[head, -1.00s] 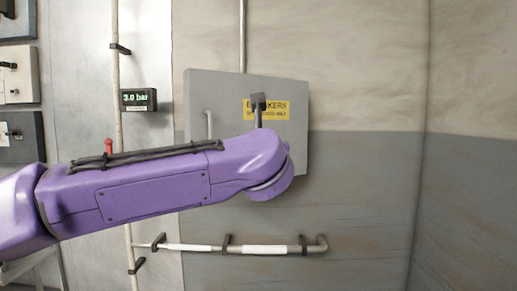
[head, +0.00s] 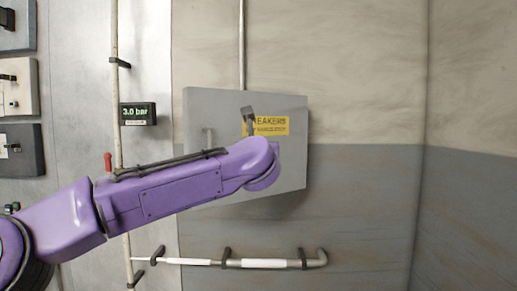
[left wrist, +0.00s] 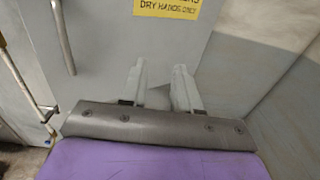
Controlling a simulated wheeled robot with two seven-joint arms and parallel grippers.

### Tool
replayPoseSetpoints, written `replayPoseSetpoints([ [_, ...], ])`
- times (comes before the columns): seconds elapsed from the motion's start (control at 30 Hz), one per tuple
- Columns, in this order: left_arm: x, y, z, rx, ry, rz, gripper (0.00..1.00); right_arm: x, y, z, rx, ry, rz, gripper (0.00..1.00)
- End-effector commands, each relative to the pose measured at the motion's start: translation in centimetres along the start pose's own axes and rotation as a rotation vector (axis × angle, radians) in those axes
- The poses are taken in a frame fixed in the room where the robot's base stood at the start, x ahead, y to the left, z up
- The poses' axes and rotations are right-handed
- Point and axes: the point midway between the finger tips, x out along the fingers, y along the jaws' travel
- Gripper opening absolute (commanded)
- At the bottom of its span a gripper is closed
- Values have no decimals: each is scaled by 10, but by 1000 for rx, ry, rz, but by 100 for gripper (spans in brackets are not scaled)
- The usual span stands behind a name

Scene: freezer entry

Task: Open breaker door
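The grey breaker box (head: 285,165) is on the wall in the middle of the head view, with a yellow label (head: 270,125) on its door. I cannot tell whether the door is fully shut. A vertical bar handle (head: 209,137) is at the door's left side; it also shows in the left wrist view (left wrist: 63,36). My left gripper (head: 248,120) is in front of the box, right of the handle, mostly hidden by its purple arm. In the left wrist view its fingers (left wrist: 160,87) are apart and empty, below the label. My right gripper is out of view.
A horizontal pipe (head: 265,263) runs below the box, and a vertical pipe (head: 116,85) stands left of it. The wall right of the box is clear.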

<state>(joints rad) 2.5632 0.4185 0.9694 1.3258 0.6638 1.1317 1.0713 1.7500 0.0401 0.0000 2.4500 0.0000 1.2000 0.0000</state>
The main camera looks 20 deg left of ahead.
Motion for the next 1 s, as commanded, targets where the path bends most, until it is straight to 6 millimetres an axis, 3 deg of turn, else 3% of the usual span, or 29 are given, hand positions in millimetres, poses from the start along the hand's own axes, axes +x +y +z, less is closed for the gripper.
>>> replayPoseSetpoints([
  [0.03,0,0,0,0,0,0,21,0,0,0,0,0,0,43],
  [0.1,0,0,0,0,0,0,0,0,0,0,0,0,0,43],
  [1.0,0,0,0,1,0,0,0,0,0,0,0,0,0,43],
])
